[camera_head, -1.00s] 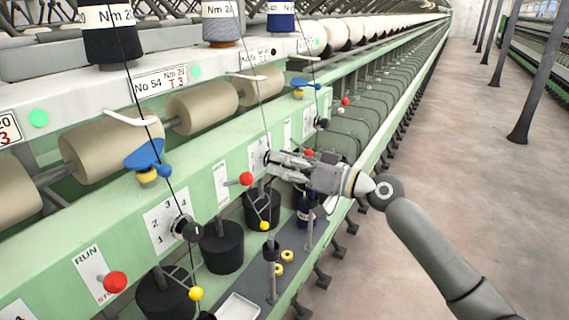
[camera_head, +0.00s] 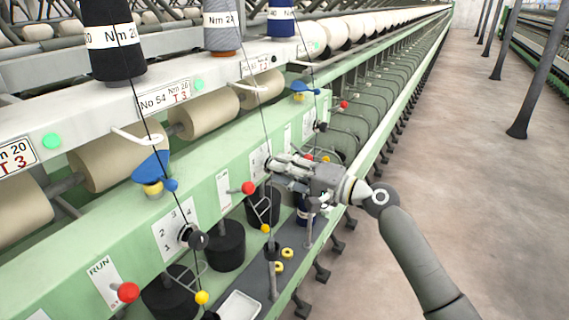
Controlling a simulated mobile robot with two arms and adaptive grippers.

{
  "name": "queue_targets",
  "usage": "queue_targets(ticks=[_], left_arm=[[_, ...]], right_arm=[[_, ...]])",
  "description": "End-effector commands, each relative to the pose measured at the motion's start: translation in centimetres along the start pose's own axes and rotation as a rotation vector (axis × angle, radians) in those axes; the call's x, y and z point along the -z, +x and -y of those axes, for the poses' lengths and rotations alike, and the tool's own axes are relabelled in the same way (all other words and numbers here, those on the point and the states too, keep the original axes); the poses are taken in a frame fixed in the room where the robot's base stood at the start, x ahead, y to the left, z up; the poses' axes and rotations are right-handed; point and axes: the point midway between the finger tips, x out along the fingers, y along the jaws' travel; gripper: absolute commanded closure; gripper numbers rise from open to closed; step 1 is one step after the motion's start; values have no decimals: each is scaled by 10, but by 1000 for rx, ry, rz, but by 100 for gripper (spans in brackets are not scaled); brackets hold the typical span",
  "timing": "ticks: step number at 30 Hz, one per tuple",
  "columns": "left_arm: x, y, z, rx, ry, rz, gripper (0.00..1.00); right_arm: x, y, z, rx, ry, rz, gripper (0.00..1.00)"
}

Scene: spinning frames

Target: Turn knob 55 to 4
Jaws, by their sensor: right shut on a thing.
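My right gripper (camera_head: 275,166) reaches in from the right to the green machine's front panel (camera_head: 130,222). It is shut on a knob there, which its fingers mostly hide. The white dial plate (camera_head: 257,160) behind that knob is partly covered, and its numbers are too small to read. A black knob (camera_head: 192,237) on the nearer dial plate (camera_head: 168,232), with figures 1 to 4, stands free. A label reading No 54 (camera_head: 164,98) is on the white rail above it. I cannot read a 55 label. My left gripper is not in view.
Red-tipped levers (camera_head: 248,188) and (camera_head: 128,292) stick out of the panel near the dials. Black cans (camera_head: 224,246) stand on a low shelf with small yellow rings (camera_head: 287,252). Thin yarns run down past the panel. The floor (camera_head: 480,200) at right is clear.

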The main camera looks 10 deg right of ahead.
Motion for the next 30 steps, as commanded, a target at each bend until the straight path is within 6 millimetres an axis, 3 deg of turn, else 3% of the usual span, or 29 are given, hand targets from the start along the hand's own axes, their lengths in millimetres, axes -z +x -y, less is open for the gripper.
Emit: queue_targets(ticks=[30], left_arm=[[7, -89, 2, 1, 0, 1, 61]], right_arm=[[1, 0, 4, 0, 971, -2, 97]])
